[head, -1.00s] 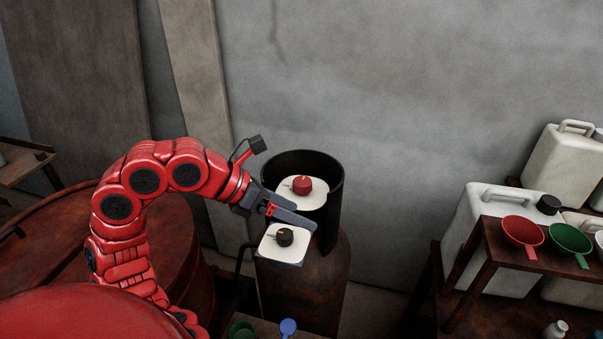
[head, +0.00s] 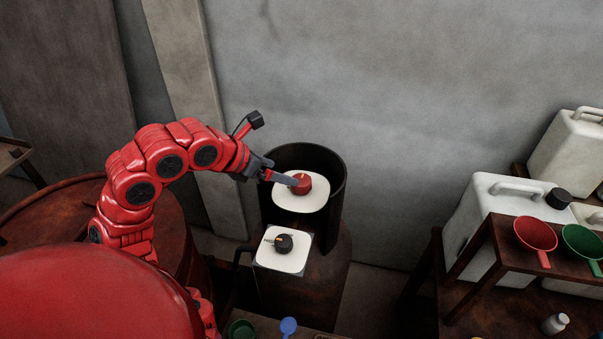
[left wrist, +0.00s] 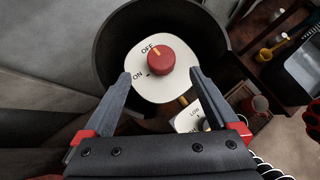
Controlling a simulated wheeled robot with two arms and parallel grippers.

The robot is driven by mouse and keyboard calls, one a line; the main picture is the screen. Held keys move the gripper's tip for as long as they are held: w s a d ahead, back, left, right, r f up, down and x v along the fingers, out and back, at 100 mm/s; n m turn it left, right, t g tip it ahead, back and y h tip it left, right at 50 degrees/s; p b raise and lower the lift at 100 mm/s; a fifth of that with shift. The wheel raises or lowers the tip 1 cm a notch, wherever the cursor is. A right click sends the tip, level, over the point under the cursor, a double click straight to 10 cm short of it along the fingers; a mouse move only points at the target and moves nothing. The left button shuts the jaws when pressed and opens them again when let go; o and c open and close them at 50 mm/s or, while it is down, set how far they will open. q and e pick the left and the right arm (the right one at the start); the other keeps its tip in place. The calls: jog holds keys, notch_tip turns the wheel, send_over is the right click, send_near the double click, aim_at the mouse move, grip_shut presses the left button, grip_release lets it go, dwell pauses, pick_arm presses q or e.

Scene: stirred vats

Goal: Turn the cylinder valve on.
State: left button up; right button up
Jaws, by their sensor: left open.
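The cylinder valve is a red knob (head: 301,184) on a white plate (head: 300,205) inside the dark open collar of the rusty cylinder (head: 325,275). In the left wrist view, the knob (left wrist: 153,61) has an orange mark at the OFF label, and ON is printed lower left. My left gripper (head: 288,180) is open, its fingers reaching into the collar from the left. In the left wrist view, its fingertips (left wrist: 161,76) lie on either side of the knob's near edge. Contact cannot be told. My right gripper is not in view.
A black knob (head: 284,242) on a second white plate (head: 282,264) sits in front of the collar. The collar wall (head: 336,190) surrounds the red knob. Rusty drums stand left; a shelf with white canisters (head: 490,220) and scoops stands right.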

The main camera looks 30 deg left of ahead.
aim_at(300, 179)
pick_arm(q)
jog(key=p+x, duration=0.3)
jog(key=x, duration=0.6)
jog(key=shift+w+d, duration=0.1)
jog(key=shift+d, duration=0.1)
jog(key=shift+w+f, duration=0.2)
jog(key=shift+f, duration=0.2)
jog(key=c, duration=1.4)
jog(key=shift+o, duration=0.2)
